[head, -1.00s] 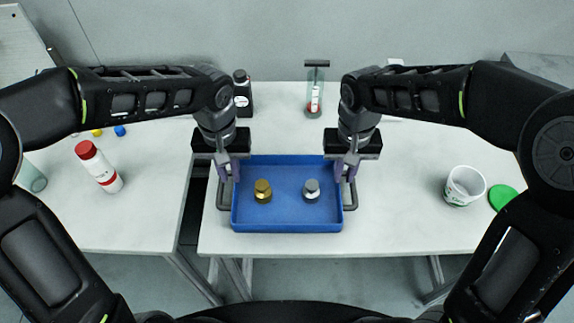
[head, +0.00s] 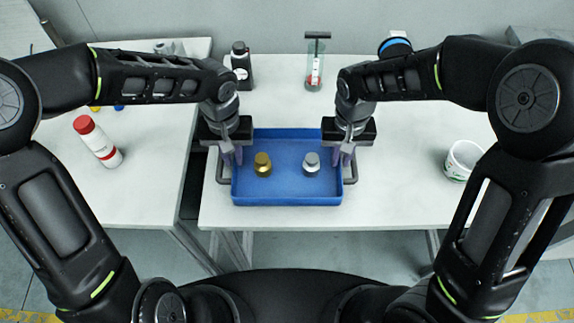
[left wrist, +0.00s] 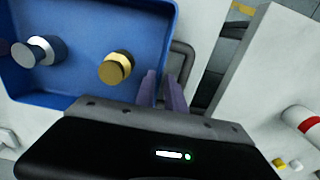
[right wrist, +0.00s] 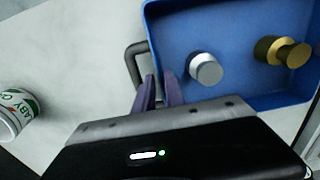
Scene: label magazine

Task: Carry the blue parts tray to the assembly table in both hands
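The blue tray (head: 287,197) lies on the right-hand white table and holds a brass-coloured part (head: 263,164) and a silver part (head: 311,162). A grey loop handle (left wrist: 192,55) shows at one end, and the other handle (right wrist: 130,62) at the opposite end. My left gripper (head: 232,156) is over the tray's left end, fingers apart with nothing held between them. My right gripper (head: 347,158) is likewise open over the right end. In both wrist views the fingers are beside the handle bar, near the tray wall, not around the bar. Exact fingertip height is unclear.
A dark bottle (head: 241,66) and a clear container with a T-shaped top (head: 314,66) stand behind the tray. A white tub (head: 461,161) is to the right.

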